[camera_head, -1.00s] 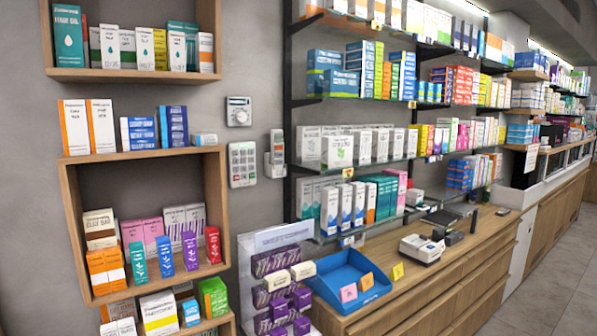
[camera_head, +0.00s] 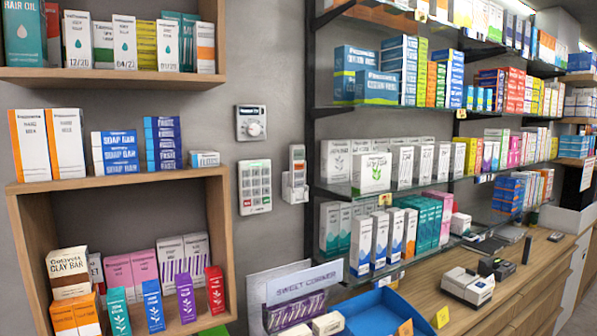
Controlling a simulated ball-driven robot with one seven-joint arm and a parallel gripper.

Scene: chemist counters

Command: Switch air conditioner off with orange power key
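Three small devices hang on the grey wall between the wooden shelves and the glass shelves. A white remote-like handset (camera_head: 297,158) sits upright in a white wall holder (camera_head: 294,190). Left of it is a white panel with several grey keys (camera_head: 255,187). Above that panel is a square unit with a round dial (camera_head: 251,123). An orange power key cannot be made out on any of them at this size. No air conditioner can be identified in view. My gripper is not in view.
Wooden shelves (camera_head: 120,178) with boxed goods stand at the left. Glass shelves (camera_head: 400,188) with boxes are at the right. Bare wall surrounds the devices.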

